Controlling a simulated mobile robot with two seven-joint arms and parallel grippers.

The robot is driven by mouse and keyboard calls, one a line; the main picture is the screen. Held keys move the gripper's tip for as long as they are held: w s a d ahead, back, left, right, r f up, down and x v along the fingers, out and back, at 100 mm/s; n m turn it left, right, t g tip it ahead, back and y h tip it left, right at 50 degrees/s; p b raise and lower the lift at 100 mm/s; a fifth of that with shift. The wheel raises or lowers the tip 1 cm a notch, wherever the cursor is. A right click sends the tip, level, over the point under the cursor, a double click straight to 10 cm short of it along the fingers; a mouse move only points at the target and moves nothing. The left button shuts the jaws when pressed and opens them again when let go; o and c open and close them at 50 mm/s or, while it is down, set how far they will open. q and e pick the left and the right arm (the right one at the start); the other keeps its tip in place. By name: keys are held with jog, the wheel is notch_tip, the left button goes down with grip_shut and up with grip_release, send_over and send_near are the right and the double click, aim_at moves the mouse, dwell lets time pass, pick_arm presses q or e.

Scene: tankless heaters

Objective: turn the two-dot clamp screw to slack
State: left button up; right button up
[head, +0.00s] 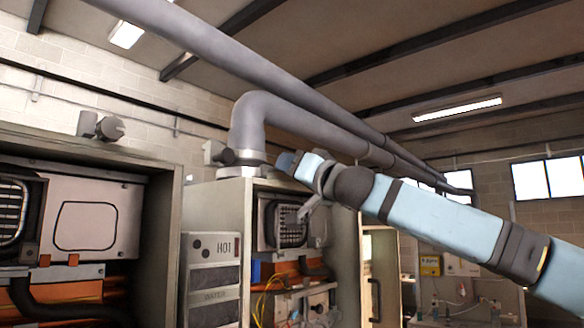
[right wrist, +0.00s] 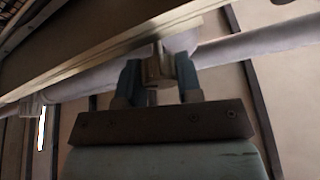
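A light metal clamp collar (head: 240,158) sits around the base of the grey elbow pipe, on top of the middle cabinet. A dark grey block or knob (head: 214,153) sticks out at its left side. My right gripper (head: 288,162) is at the collar's right, its arm coming in from the right. In the right wrist view, its two blue fingers (right wrist: 159,80) stand on both sides of a metallic clamp screw head (right wrist: 158,68) and seem to touch it. No dot marks are legible on it. My left gripper is out of view.
The pipe (head: 290,115) runs back to the right under a second, higher pipe (head: 220,58). A left cabinet (head: 85,152) carries another dark knob (head: 103,127) on top. Open air lies above the left cabinet.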

jog(key=n+g+y, duration=0.1)
jog(key=n, duration=0.2)
jog(key=n+g+y, duration=0.1)
jog(key=n, duration=0.2)
jog(key=shift+r+n, duration=0.1)
jog(key=shift+n, duration=0.2)
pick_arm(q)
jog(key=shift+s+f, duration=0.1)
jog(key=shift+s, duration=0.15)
pick_arm(e)
jog(key=shift+n+g+y, duration=0.4)
jog(key=shift+n+g, duration=0.2)
jog(key=shift+n, duration=0.2)
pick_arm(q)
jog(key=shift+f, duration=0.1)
pick_arm(e)
jog(key=o, duration=0.6)
jog(key=shift+o, duration=0.2)
pick_arm(q)
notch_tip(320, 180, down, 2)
jog(key=b, duration=0.3)
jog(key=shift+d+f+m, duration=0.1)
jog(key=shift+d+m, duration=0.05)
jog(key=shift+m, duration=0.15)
pick_arm(e)
jog(key=v, duration=1.4)
jog(key=shift+a, duration=0.1)
